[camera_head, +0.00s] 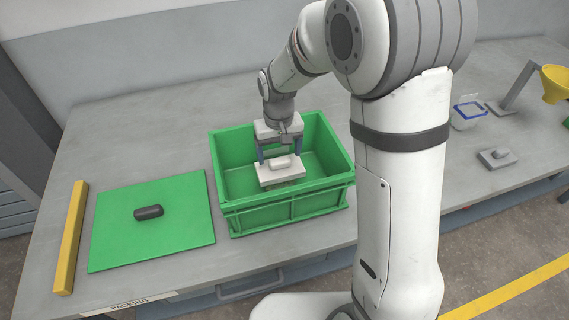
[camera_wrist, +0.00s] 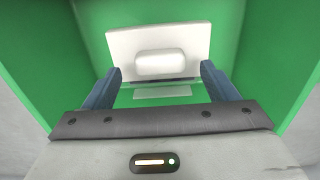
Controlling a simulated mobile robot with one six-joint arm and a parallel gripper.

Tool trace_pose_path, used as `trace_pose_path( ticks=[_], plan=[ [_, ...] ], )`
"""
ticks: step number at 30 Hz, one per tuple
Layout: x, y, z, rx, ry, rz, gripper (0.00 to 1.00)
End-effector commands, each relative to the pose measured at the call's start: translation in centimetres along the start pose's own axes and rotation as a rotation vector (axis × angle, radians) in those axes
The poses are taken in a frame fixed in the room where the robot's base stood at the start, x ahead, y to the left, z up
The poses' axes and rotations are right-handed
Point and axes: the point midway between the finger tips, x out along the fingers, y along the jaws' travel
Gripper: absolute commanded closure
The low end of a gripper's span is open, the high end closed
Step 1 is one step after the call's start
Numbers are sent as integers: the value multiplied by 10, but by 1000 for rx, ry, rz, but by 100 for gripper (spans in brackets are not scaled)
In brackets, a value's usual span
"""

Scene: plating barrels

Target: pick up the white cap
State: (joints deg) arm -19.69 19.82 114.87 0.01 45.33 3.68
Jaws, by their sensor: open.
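The white cap (camera_head: 280,162) is a small rounded white block lying on a pale rectangular plate (camera_head: 268,181) inside the green crate (camera_head: 288,203). In the wrist view the cap (camera_wrist: 161,63) sits ahead of the fingers, on the plate (camera_wrist: 197,41). My gripper (camera_head: 281,158) reaches down into the crate, its two blue fingers apart on either side of the cap. In the wrist view my gripper (camera_wrist: 160,75) is open, with a gap visible between each finger and the cap. Whether the fingertips are level with the cap is hard to tell.
The crate walls (camera_wrist: 262,50) surround the gripper closely. On the left, a green mat (camera_head: 183,229) holds a dark capsule-shaped piece (camera_head: 148,212), beside a yellow bar (camera_head: 70,238). On the right stand a yellow funnel (camera_head: 555,84), a grey block (camera_head: 497,158) and a clear blue-rimmed container (camera_head: 468,113).

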Motion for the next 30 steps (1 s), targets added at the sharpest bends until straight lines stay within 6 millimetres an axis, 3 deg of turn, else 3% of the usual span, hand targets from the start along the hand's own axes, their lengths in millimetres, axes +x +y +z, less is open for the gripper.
trace_pose_path(
  ticks=[6, 14, 30],
  plan=[
    [26, 1, 1, -1, -1, 0, 20],
    [28, 0, 1, -1, 0, 0, 20],
    [28, 0, 1, -2, 1, 0, 64]
  ],
)
